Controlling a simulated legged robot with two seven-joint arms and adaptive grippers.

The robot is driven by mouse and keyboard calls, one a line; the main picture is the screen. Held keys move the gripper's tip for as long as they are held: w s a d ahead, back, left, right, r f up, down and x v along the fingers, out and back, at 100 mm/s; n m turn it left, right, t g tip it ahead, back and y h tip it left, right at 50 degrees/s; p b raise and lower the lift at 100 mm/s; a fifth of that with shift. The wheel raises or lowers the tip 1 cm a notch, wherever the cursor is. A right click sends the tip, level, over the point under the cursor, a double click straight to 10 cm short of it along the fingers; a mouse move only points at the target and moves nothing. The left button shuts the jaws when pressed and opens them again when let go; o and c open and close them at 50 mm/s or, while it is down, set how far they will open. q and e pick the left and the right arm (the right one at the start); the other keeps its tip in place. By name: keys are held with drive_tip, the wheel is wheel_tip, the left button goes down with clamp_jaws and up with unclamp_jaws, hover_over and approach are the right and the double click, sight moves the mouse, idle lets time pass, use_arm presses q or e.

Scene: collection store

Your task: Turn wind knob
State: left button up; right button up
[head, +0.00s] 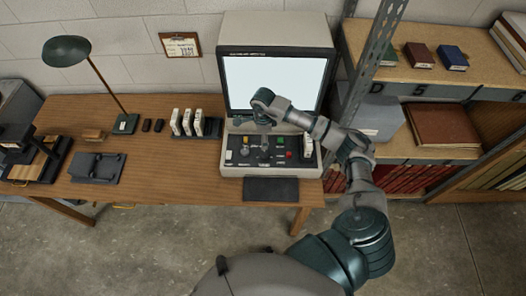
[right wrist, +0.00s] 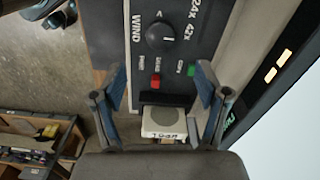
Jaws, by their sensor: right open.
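The wind knob (right wrist: 161,36) is a round black knob with a white pointer line, on the dark control panel (right wrist: 124,20) beside the printed word WIND. My right gripper (right wrist: 167,95) is open in the right wrist view, with its blue-padded fingers apart and nothing held. The knob lies beyond the fingertips, toward the top of that view, and is not touched. In the head view my right gripper (head: 264,150) hangs over the panel of the reader machine (head: 230,172) and hides part of it. My left gripper is not in view.
A red button (right wrist: 155,82) and a green button (right wrist: 191,69) sit near the fingers. A pale labelled box (right wrist: 163,122) shows between the finger bases. The lit screen (head: 275,82) stands behind the panel. A metal shelf post (head: 372,60) rises close to my right arm.

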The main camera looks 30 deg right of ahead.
sight(264, 153)
drive_tip(key=f, duration=0.7)
drive_tip(key=f+p, duration=0.1)
drive_tip(key=f, duration=0.2)
drive_tip(key=shift+d+f, duration=0.25)
drive_tip(key=shift+d, duration=0.1)
drive_tip(key=shift+a+f, duration=0.2)
drive_tip(key=shift+f, duration=0.3)
drive_tip(key=c, duration=1.2)
